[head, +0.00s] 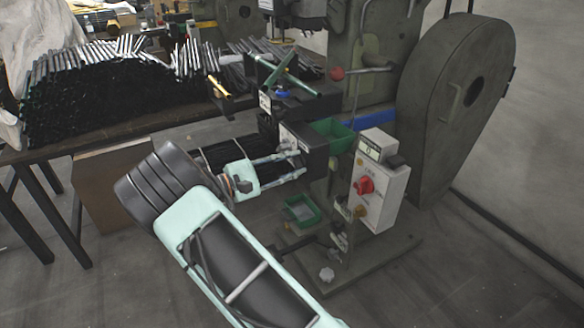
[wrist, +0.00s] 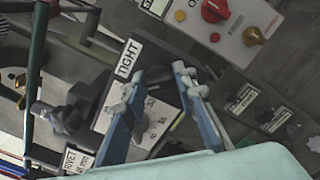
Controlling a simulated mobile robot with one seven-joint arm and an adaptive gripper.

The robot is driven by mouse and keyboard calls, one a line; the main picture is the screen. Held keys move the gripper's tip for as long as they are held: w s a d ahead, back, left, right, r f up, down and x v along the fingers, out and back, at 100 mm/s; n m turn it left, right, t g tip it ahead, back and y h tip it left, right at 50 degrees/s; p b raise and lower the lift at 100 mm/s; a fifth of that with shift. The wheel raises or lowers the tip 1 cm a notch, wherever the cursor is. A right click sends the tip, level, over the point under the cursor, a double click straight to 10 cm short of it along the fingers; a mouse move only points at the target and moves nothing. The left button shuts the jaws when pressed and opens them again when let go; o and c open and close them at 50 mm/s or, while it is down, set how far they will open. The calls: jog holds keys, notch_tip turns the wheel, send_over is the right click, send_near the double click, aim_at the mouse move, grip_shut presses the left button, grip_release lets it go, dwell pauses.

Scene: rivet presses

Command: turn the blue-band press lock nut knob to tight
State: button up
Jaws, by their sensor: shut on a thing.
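The press (head: 384,75) has a blue band (head: 368,120) low on its column. The fingers and the angle hide part of the knob. The TIGHT label (wrist: 128,59) is on the plate just beyond the left fingertip. The knob's exact setting cannot be told.
A grey control box (head: 377,185) with a red knob stands to the right. A table (head: 130,127) with rods is left.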

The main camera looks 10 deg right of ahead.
jog(key=m, duration=0.1)
jog(key=m+b, duration=0.1)
jog(key=m, duration=0.1)
jog(key=m+b, duration=0.1)
jog(key=shift+f+m, duration=0.25)
jog(key=shift+m, duration=0.05)
jog(key=shift+m+b, duration=1)
jog(key=shift+m, duration=1)
jog(key=shift+r, duration=0.1)
jog(key=o, duration=1.1)
jog(key=shift+s+a, duration=0.1)
jog(key=v, duration=1.2)
